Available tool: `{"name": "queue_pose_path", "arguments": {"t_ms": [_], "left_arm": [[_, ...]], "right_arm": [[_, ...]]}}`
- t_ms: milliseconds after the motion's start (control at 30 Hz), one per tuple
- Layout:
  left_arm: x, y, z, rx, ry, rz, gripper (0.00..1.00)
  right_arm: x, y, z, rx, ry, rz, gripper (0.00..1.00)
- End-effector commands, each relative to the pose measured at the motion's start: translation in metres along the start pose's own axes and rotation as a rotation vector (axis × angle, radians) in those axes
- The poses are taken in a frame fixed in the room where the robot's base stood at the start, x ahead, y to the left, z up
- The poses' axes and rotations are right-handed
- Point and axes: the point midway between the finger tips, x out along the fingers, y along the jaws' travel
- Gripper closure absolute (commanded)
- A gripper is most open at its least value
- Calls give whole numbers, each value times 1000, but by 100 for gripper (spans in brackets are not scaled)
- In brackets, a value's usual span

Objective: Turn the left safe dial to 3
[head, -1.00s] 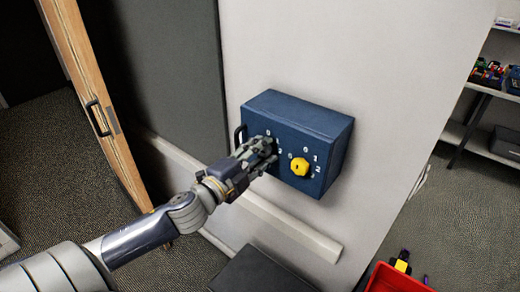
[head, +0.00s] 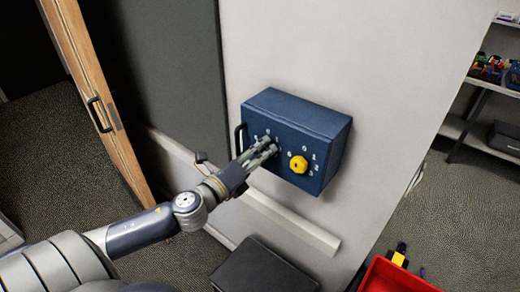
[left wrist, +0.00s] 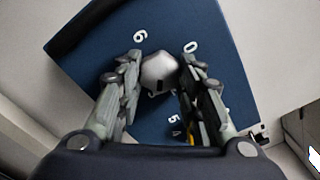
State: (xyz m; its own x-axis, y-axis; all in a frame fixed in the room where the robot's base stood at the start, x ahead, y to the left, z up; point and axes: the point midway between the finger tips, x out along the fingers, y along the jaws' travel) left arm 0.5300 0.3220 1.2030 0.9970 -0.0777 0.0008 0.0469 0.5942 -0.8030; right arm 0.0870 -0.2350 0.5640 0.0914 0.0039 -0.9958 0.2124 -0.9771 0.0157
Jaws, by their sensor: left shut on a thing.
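The dark blue safe (head: 298,112) is fixed to the pale wall, with two dials on its front. My left gripper (head: 270,146) is at the left dial, which its fingers mostly hide in the head view. In the left wrist view the left dial (left wrist: 159,73) is a pale grey knob between the two fingers, and the gripper is shut on it. A dark mark shows on the knob. The digits 6, 0, 5 and 4 show around it; other digits are hidden by the fingers. The right dial (head: 299,165) is yellow and untouched. My right gripper is out of view.
A black handle (head: 239,138) is on the safe's left side. A dark box (head: 264,268) stands on the floor below, and a red bin (head: 392,277) is at lower right. A wooden door (head: 92,90) stands at left. Shelves are at far right.

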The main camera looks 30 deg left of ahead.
Motion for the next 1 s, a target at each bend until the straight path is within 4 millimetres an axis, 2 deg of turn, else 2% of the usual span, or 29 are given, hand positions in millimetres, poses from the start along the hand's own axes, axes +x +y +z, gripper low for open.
{"name": "queue_pose_path", "arguments": {"t_ms": [300,867,900,967,1000], "left_arm": [[0,1,-1,124,3,0,90],[0,2,-2,146,4,1,90],[0,2,-2,146,4,1,57],[0,2,-2,146,3,1,46],[0,1,-1,146,3,1,46]], "right_arm": [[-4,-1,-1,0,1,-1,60],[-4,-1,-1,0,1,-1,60],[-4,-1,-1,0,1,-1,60],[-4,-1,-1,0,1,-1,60],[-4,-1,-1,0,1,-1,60]]}}
